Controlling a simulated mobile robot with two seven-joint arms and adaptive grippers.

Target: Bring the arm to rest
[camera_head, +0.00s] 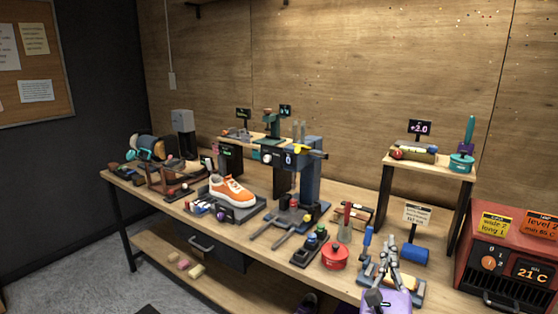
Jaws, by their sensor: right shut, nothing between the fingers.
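My right gripper (390,243) is in the lower right of the head view, over the front part of the workbench. Its grey fingers are together and hold nothing. A purple part (388,302) shows below it at the bottom edge. My left gripper is out of view. An orange sneaker (230,190) with a white sole sits on a dark stand at the middle left of the bench, well apart from my right gripper.
The wooden workbench (283,250) is crowded. Near my right gripper are a red pot (335,257), a blue cylinder (413,252) and a small sign (417,214). A red heater-like box (508,262) stands at the right. A raised shelf (432,162) is behind.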

